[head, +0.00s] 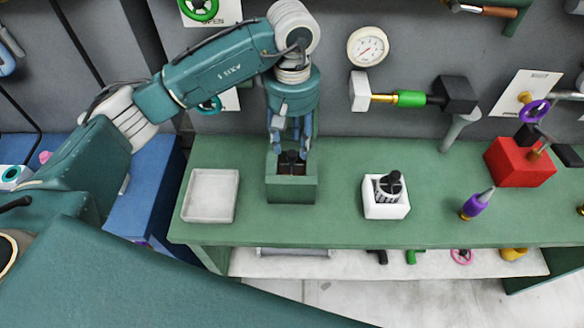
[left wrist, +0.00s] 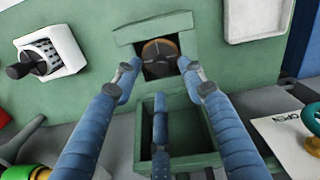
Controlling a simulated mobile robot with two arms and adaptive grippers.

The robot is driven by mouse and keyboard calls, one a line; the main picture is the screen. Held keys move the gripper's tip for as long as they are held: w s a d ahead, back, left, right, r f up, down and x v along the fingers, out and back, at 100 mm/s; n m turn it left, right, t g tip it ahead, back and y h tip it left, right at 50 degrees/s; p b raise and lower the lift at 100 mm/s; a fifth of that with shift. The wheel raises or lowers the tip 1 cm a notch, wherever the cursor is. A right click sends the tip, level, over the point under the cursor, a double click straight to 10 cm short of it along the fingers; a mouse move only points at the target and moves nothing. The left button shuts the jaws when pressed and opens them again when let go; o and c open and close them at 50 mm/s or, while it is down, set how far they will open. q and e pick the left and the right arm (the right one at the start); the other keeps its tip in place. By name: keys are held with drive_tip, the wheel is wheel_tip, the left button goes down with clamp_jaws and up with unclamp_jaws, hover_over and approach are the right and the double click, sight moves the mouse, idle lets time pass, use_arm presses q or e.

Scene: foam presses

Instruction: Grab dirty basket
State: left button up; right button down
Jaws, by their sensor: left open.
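A basket with a black handle and brownish inside (head: 291,166) sits in a square green box (head: 291,190) on the green table; it looks like the dirty one. In the left wrist view the same basket (left wrist: 158,50) shows in the opening of the green box (left wrist: 152,25). My left gripper (head: 291,150) points down over the box. Its blue fingers (left wrist: 158,75) are open and spread around the basket's handle, and I see nothing gripped. Whether they touch the basket is unclear. My right gripper is not in view.
A paler basket with a black handle (head: 389,187) stands in a white box (head: 386,211) to the right. An empty white tray (head: 210,195) lies to the left. A purple tool (head: 475,205) and red block (head: 519,162) are farther right. A valve and gauge (head: 368,46) are on the wall.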

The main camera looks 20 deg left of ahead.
sight(292, 153)
use_arm(q)
wheel_tip(292, 153, down, 4)
drive_tip(key=p, duration=0.2)
drive_tip(key=shift+s+f+p, duration=0.15)
drive_tip(key=shift+p, duration=0.2)
drive_tip(key=shift+f, duration=0.35)
drive_tip(key=shift+c, duration=0.7)
drive_tip(key=c, duration=0.5)
clamp_jaws()
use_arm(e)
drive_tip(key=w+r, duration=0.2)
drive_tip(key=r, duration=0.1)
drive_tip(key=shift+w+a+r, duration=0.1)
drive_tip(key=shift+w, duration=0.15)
